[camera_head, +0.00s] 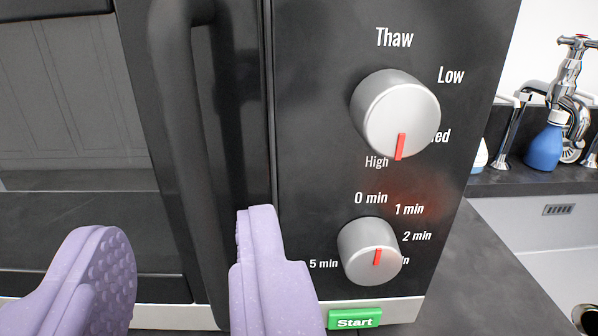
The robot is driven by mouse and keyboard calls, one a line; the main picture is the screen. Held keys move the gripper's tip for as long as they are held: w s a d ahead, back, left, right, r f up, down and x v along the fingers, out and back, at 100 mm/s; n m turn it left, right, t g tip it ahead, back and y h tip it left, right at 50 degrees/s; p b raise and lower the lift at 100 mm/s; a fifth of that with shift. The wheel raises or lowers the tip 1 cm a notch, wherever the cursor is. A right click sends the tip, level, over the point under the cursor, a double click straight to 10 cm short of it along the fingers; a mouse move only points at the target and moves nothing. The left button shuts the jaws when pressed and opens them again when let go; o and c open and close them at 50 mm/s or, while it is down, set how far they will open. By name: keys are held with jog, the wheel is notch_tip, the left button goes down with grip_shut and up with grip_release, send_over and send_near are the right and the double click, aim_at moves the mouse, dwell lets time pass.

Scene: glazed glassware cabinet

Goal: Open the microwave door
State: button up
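The microwave door (75,110) fills the left of the view, with a dark glass window, and looks shut against the control panel (310,60). Its black vertical handle (185,120) runs down the door's right side. My gripper (182,245) shows two purple padded fingers at the bottom of the view. They are spread wide apart, one left of the handle and one right of it. The handle's lower part lies between them in the picture. I see no clear contact, and the depth between fingers and handle is hard to tell.
The panel carries two silver knobs, an upper one (395,112) and a lower one (370,250), and a green Start button (354,318). At the right are a dark countertop (480,270), a sink (550,245), a chrome tap (568,75) and a blue bottle (545,148).

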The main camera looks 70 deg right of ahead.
aim_at(194, 188)
jog(key=b+x, duration=0.1)
jog(key=x, duration=0.5)
jog(key=shift+w+d, duration=0.1)
jog(key=shift+d, duration=0.1)
grip_shut()
